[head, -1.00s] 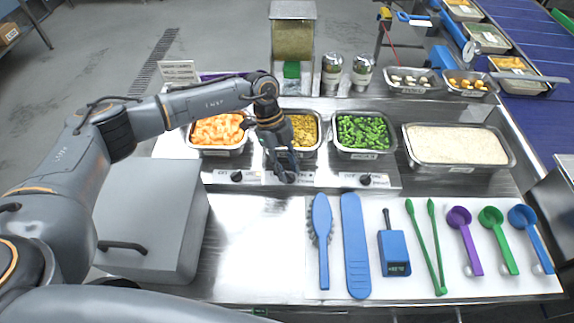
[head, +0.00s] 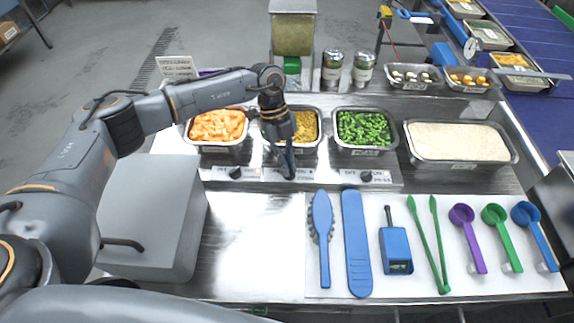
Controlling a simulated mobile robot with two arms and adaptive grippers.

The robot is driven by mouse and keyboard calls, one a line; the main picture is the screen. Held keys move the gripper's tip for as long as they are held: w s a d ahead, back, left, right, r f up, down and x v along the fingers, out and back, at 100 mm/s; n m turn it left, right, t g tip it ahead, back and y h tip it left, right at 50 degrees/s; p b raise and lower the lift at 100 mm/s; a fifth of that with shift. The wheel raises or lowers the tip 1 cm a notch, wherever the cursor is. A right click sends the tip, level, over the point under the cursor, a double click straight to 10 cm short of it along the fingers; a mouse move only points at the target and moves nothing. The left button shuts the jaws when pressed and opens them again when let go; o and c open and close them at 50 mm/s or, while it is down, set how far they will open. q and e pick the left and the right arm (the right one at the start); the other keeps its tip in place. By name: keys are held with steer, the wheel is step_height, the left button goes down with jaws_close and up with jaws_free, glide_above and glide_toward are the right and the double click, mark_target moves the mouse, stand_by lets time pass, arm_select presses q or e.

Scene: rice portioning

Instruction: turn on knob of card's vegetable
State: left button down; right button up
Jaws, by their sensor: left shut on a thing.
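The card (head: 178,68) stands at the back left; its text is too small to read. Three vegetable pans stand in a row: orange pieces (head: 216,126), yellow pieces (head: 301,128) and green pieces (head: 364,128). The panel (head: 330,177) in front carries a left knob (head: 235,173) and a right knob (head: 366,176), both dark. My left gripper (head: 289,172) points down in front of the yellow pan, shut on the middle knob, which its fingers hide. The middle knob's setting cannot be seen. My right gripper is not in view.
A large rice pan (head: 458,142) stands to the right. Blue, green and purple tools, including a blue brush (head: 322,230) and a purple scoop (head: 466,236), lie on a white mat (head: 440,286). A grey box (head: 155,220) stands front left. Bare steel lies between box and mat.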

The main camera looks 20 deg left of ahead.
arm_select(q)
steer(key=m+b, duration=0.1)
steer(key=m, duration=0.1)
steer(key=m+y+b, duration=0.1)
steer(key=m+b, duration=0.1)
steer(key=shift+w+d+f+g+y, duration=0.2)
steer(key=shift+g+y, duration=0.1)
steer(key=shift+g, duration=0.1)
steer(key=m+y+b, duration=0.1)
steer(key=m+b, duration=0.2)
steer(key=m, duration=0.1)
steer(key=shift+d+g, duration=0.15)
steer(key=shift+g, duration=0.15)
steer(key=m+y+b, duration=0.2)
steer(key=m+b, duration=0.1)
steer(key=m, duration=0.1)
steer(key=shift+d+r, duration=0.1)
steer(key=shift+d, duration=0.05)
steer(key=shift+d+r+m+y+b, duration=0.1)
steer(key=shift+m+y+b, duration=0.6)
steer(key=shift+m, duration=1.1)
steer(key=shift+b, duration=0.3)
steer(key=shift+r, duration=0.1)
steer(key=c, duration=1.5)
jaws_free()
